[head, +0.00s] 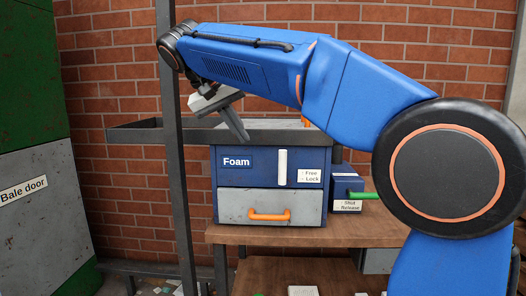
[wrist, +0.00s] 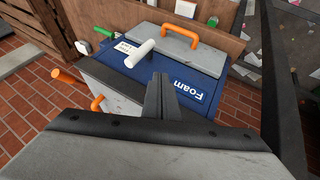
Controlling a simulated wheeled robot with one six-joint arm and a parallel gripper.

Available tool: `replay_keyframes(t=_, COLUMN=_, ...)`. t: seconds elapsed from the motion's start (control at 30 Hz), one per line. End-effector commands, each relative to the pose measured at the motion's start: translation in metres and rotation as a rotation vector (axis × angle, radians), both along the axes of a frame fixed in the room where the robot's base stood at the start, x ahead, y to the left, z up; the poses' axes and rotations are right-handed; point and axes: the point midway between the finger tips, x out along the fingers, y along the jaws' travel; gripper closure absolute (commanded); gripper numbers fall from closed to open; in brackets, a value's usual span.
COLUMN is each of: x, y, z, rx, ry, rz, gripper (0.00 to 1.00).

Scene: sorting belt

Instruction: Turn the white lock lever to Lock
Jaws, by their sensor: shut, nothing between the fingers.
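The white lock lever (head: 283,167) stands upright on the front of the blue Foam box (head: 228,180). A white label (head: 309,176) to its right reads Free above and Lock below. In the wrist view the lever (wrist: 140,53) lies above and left of my fingers, apart from them. My gripper (head: 241,132) is shut and empty, up and left of the lever, near the box's top edge in the head view. In the wrist view my gripper (wrist: 163,84) has its fingers together over the Foam front. Nothing hides the lever.
A grey drawer (head: 235,205) with an orange handle (head: 270,215) sits below the lever. A green lever (head: 365,196) with a Shut/Release label (head: 347,206) is at the right. A dark post (head: 175,130) stands left of the box.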

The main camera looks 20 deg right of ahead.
Motion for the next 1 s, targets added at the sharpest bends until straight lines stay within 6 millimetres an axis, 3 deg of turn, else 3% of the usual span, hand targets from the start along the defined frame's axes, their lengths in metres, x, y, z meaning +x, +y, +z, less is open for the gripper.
replay_keyframes(t=0.17, x=0.005, y=-0.01, z=-0.014, rx=-0.001, ry=0.001, rz=-0.003, gripper=1.0)
replay_keyframes(t=0.63, x=0.031, y=-0.052, z=-0.079, rx=0.0, ry=0.003, rz=-0.002, gripper=1.0)
replay_keyframes(t=0.8, x=0.028, y=-0.075, z=-0.079, rx=0.001, ry=0.0, rz=-0.002, gripper=1.0)
replay_keyframes(t=1.0, x=0.026, y=-0.088, z=-0.078, rx=0.001, ry=0.0, rz=-0.001, gripper=1.0)
